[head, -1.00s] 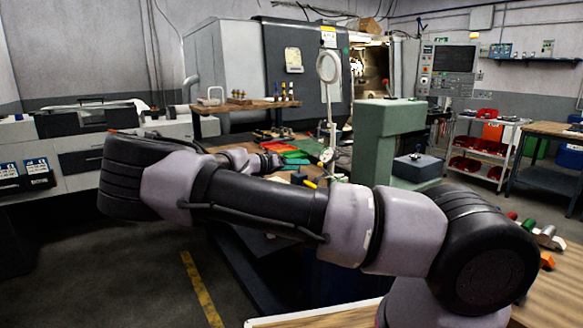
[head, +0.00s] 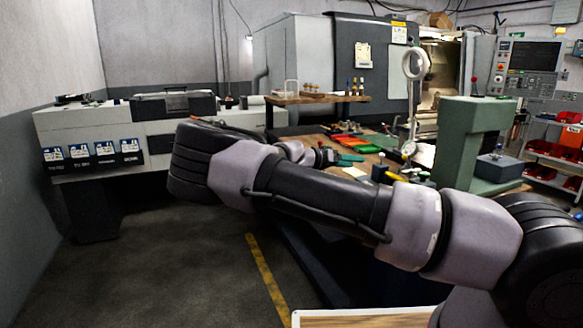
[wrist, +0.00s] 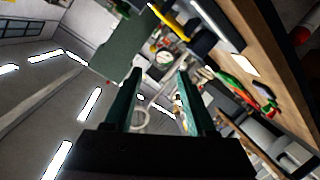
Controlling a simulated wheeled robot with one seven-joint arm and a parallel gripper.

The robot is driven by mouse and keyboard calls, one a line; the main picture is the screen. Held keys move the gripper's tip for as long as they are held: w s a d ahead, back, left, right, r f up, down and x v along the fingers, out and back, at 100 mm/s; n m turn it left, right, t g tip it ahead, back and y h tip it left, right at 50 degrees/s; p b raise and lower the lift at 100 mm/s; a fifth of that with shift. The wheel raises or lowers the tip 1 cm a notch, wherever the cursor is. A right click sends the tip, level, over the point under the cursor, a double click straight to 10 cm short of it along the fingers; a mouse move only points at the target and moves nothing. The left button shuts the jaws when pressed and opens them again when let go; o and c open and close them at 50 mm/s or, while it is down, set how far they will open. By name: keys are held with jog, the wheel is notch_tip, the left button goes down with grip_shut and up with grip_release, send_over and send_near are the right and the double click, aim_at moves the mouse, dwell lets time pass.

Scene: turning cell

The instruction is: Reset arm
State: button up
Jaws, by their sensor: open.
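My arm stretches across the head view from lower right to an elbow at left. Its far end, with my gripper (head: 326,157), shows small behind the upper link, over the near side of the workbench. In the wrist view my gripper (wrist: 159,76) has two dark green fingers, parallel and well apart, with nothing between them. The wrist camera sees the room tilted, with ceiling lights at left and the wooden bench top (wrist: 262,50) at right.
The bench (head: 310,134) carries red and green items, a ring-topped stand (head: 415,64) and a green machine block (head: 470,130). A lathe (head: 345,60) stands behind. A grey cabinet (head: 75,125) with blue-labelled bins is at left. The floor (head: 170,260) at lower left is clear, with a yellow line.

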jog(key=s+d+f+m+g+y, duration=0.3)
jog(key=s+d+g+y, duration=0.5)
jog(key=s, duration=0.4)
jog(key=s+a+r+n+t+y, duration=0.1)
jog(key=s+r+t+y, duration=0.3)
jog(key=s+r, duration=0.7)
jog(key=s+a+r+n+t+y, duration=0.1)
jog(key=s+r+n+t+y, duration=0.2)
jog(key=s+r, duration=0.8)
notch_tip(320, 180, up, 4)
jog(key=shift+s+a+f+n+t+y, duration=0.15)
jog(key=shift+a+f+n+t+y, duration=0.2)
jog(key=shift+t+y, duration=0.35)
jog(key=shift+r, duration=0.1)
